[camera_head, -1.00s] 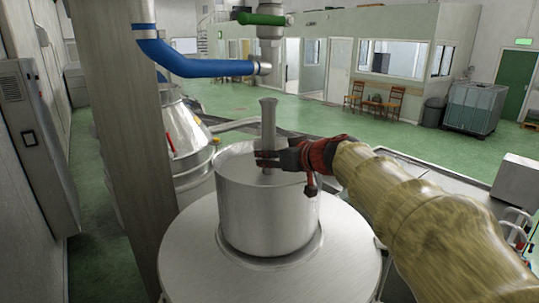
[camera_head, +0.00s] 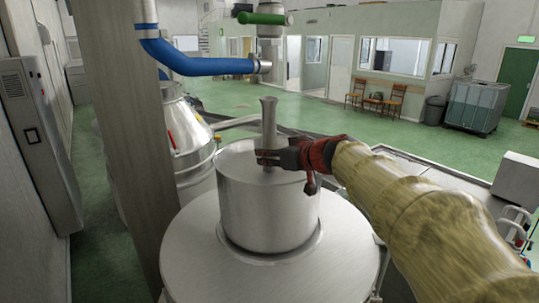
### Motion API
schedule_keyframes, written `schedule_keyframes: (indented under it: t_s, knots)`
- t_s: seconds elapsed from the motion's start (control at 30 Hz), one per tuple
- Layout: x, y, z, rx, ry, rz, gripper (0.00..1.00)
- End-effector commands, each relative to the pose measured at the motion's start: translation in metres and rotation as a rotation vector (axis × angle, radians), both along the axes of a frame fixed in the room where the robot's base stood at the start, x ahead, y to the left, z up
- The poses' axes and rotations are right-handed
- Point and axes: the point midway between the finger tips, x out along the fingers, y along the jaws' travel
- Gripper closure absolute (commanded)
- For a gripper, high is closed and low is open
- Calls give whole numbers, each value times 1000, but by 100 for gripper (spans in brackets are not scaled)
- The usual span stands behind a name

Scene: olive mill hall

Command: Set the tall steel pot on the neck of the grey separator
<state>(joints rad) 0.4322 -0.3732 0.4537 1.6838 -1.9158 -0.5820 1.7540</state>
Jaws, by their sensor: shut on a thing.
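The tall steel pot (camera_head: 267,212) is a bright cylinder with a flat top and a slim upright stem (camera_head: 269,118) that flares at its tip. It stands upright over the middle of a broad round steel top, which looks like the grey separator (camera_head: 190,262). A raised ring shows around the pot's foot. I cannot tell whether the pot rests fully on the neck, since the pot hides it. My gripper (camera_head: 268,158) comes in from the right, shut around the lower stem just above the pot's flat top.
A conical steel machine (camera_head: 185,125) stands behind left, beside a grey column (camera_head: 135,120). A blue pipe (camera_head: 205,66) and a green-handled valve (camera_head: 264,18) hang above and behind the stem. A grey box (camera_head: 516,180) sits at right. Green floor (camera_head: 300,112) is open farther back.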

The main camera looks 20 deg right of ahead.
Motion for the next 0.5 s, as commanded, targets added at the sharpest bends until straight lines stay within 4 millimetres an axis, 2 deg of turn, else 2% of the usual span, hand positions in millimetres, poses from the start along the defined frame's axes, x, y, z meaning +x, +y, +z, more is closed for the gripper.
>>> schedule_keyframes:
  t_s: [0.13, 0.17, 0.5]
  knots:
    - [0, 0, 3, -1, -6, 0, 100]
    - [0, 0, 3, -1, -6, 0, 73]
    - [0, 0, 0, 0, -2, -1, 53]
